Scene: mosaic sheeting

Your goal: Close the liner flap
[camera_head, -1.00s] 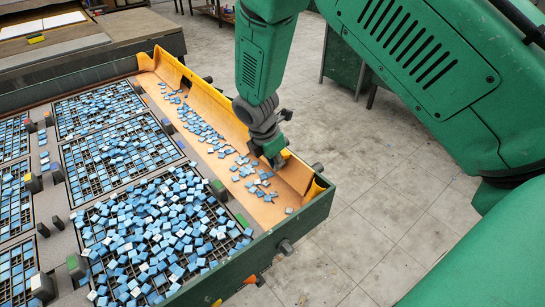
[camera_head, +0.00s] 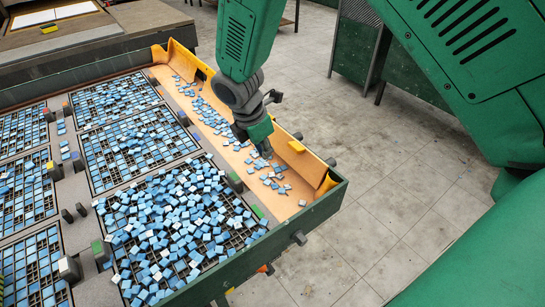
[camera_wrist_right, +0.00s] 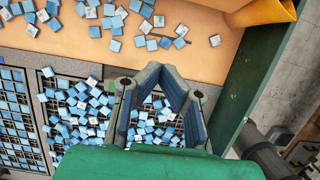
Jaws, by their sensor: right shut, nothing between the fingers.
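The orange liner (camera_head: 285,200) lines a long trough at the tray's right side, with loose blue tiles on it. Its flap (camera_head: 262,118) stands raised along the outer wall, with a yellow piece (camera_head: 297,146) on it and a folded yellow corner at the near end (camera_head: 327,184). That corner also shows at the top right of the wrist view (camera_wrist_right: 265,12). My right gripper (camera_head: 265,152) is shut and empty, above the liner's tiles, on the inner side of the flap. Its fingers (camera_wrist_right: 160,75) show in the wrist view. Contact with the liner cannot be told. My left gripper is out of view.
Grids full of blue tiles (camera_head: 180,225) fill the tray left of the trough. The green tray wall (camera_head: 322,210) bounds its near right corner, with knobs (camera_head: 299,238) outside. Grey floor (camera_head: 400,190) lies open to the right. Green cabinets (camera_head: 355,45) stand behind.

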